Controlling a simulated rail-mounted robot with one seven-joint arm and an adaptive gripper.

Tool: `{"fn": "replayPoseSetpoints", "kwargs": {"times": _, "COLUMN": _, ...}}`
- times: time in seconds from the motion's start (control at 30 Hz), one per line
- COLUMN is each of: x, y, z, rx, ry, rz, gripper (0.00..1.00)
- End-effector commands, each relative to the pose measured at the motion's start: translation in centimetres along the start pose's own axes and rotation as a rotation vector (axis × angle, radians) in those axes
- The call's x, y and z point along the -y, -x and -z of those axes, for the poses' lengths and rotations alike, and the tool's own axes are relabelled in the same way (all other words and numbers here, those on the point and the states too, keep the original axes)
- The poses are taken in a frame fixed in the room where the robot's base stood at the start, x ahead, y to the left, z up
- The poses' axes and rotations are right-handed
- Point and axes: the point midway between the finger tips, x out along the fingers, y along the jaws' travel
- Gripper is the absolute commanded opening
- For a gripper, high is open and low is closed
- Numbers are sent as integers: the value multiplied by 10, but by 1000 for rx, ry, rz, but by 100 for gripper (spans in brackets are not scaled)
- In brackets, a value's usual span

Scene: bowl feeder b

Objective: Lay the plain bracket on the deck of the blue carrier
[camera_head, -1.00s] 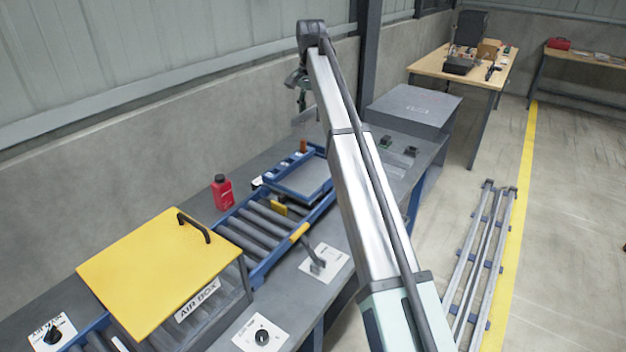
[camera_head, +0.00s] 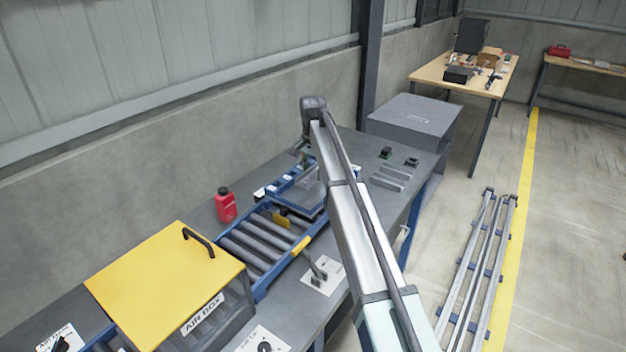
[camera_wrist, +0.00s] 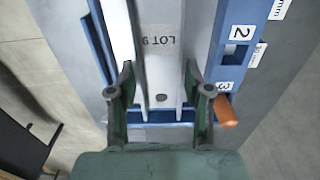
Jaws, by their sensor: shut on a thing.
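My gripper (camera_wrist: 161,92) is shut on a light grey bracket (camera_wrist: 160,60), with a finger on each side. The bracket is a long channel with raised pale sides, the marking "LOT 9" and a small hole near my end. In the head view my gripper (camera_head: 301,166) is low over the blue carrier (camera_head: 292,207), partly hidden by my arm. In the wrist view the carrier (camera_wrist: 236,62) shows blue edges beside the bracket and white labels "2" and "3". I cannot tell whether the bracket touches the deck.
An orange peg (camera_wrist: 227,111) stands close to the right finger. The carrier sits on a roller conveyor (camera_head: 255,238) beside a red bottle (camera_head: 226,205) and a yellow-lidded box (camera_head: 165,275). Grey strips (camera_head: 390,178) lie on the bench to the right.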

Motion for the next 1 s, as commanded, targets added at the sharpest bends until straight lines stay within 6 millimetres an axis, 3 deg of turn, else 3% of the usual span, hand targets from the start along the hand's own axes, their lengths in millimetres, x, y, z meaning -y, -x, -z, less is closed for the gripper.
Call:
{"fn": "replayPoseSetpoints", "kwargs": {"times": 0.4, "x": 0, "y": -41, "z": 0, "rx": 0, "ry": 0, "rz": 0, "gripper": 11}}
{"fn": "replayPoseSetpoints", "kwargs": {"times": 0.77, "x": 0, "y": -45, "z": 0, "rx": 0, "ry": 0, "rz": 0, "gripper": 11}}
{"fn": "replayPoseSetpoints", "kwargs": {"times": 0.8, "x": 0, "y": -45, "z": 0, "rx": 0, "ry": 0, "rz": 0, "gripper": 63}}
{"fn": "replayPoseSetpoints", "kwargs": {"times": 0.83, "x": 0, "y": -45, "z": 0, "rx": 0, "ry": 0, "rz": 0, "gripper": 74}}
{"fn": "replayPoseSetpoints", "kwargs": {"times": 1.0, "x": 0, "y": -44, "z": 0, "rx": 0, "ry": 0, "rz": 0, "gripper": 74}}
